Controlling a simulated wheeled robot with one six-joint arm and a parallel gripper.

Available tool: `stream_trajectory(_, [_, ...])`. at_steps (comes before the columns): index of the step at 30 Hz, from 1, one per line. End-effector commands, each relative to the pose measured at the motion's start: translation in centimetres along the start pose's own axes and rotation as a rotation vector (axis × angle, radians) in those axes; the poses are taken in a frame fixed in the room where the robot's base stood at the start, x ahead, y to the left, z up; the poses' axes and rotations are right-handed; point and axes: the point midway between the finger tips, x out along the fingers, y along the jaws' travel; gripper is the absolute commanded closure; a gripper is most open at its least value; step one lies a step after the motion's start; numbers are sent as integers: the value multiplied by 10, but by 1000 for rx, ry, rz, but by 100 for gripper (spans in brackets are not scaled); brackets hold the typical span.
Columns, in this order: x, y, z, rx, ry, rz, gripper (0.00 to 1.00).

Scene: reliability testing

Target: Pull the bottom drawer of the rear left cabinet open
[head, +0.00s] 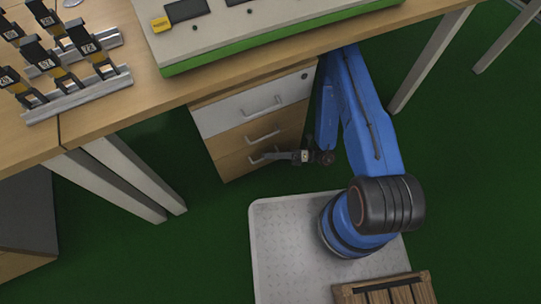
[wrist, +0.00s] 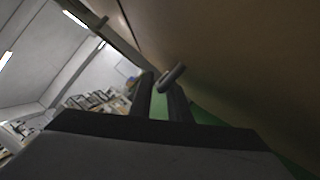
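The cabinet under the table has a white top drawer (head: 235,112) and two wood-coloured drawers below it. The bottom drawer (head: 238,164) looks flush with the others. Its metal bar handle shows in the wrist view (wrist: 172,77), at the fingertips. My gripper (head: 270,157) reaches in from the right, low along the drawer front, at that handle. In the wrist view its two dark fingers (wrist: 160,90) stand a small gap apart, and the handle overlaps the right one. Whether they grip the bar is not clear.
The wooden table (head: 140,105) overhangs the cabinet and carries a green-edged panel (head: 250,30) and metal racks (head: 75,95). White table legs (head: 125,180) stand to the left. A slatted wooden crate (head: 385,290) sits at the bottom.

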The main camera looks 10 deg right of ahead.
Motion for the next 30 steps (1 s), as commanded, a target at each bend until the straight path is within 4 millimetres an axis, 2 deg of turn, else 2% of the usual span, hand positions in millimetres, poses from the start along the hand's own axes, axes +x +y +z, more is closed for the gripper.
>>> stream_trajectory(1, [0,0,0,0,0,0,93])
stream_trajectory(2, [0,0,0,0,0,0,100])
stream_trajectory(30, [0,0,0,0,0,-1,100])
